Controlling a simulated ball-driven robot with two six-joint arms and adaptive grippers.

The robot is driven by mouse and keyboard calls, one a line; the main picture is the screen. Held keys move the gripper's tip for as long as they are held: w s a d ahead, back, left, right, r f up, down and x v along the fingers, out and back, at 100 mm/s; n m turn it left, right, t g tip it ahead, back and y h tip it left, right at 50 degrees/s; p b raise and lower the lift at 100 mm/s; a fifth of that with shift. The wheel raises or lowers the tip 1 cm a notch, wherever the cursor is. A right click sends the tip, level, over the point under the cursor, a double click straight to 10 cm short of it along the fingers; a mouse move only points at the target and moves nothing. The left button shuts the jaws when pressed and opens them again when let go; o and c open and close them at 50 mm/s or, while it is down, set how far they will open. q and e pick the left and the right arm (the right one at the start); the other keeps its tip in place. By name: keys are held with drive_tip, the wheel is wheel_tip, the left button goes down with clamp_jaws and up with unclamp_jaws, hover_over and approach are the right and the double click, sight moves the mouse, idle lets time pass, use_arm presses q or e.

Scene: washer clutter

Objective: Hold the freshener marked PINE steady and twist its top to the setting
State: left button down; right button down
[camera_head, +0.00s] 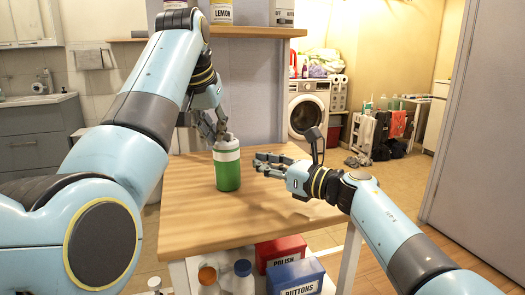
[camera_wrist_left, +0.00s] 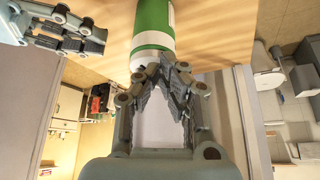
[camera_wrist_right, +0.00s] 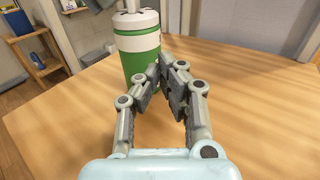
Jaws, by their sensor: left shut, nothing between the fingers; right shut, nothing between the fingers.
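The freshener (camera_head: 227,168), a green cylinder with a white band and white top, stands upright on the wooden table; no PINE lettering shows on its visible sides. It also shows in the left wrist view (camera_wrist_left: 154,22) and the right wrist view (camera_wrist_right: 137,48). My left gripper (camera_head: 219,134) is shut and empty by the freshener's top; I cannot tell whether it touches. Its fingertips meet in the left wrist view (camera_wrist_left: 174,68). My right gripper (camera_head: 258,163) is shut and empty to the right of the freshener, its fingertips (camera_wrist_right: 166,62) pointing towards the body.
The wooden table (camera_head: 270,215) is otherwise clear. A shelf (camera_head: 252,32) behind holds a container marked LEMON (camera_head: 221,12) and other items. Below the table are a red POLISH box (camera_head: 280,246), a blue BUTTONS box (camera_head: 295,275) and white bottles (camera_head: 243,280). A washing machine (camera_head: 309,110) stands beyond.

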use_arm(q)
drive_tip(key=shift+w, duration=0.15)
drive_tip(key=shift+s+d, duration=0.2)
drive_tip(key=shift+d, duration=0.65)
idle(0.5)
drive_tip(key=shift+s, duration=0.1)
idle(0.3)
drive_tip(key=shift+s, duration=0.3)
wheel_tip(320, 180, up, 6)
idle(0.3)
drive_tip(key=shift+a+f, duration=0.35)
drive_tip(key=shift+f, duration=0.65)
drive_tip(key=shift+a+f, duration=0.4)
drive_tip(key=shift+f, duration=0.65)
drive_tip(key=shift+a+f, duration=0.35)
drive_tip(key=shift+f, duration=0.65)
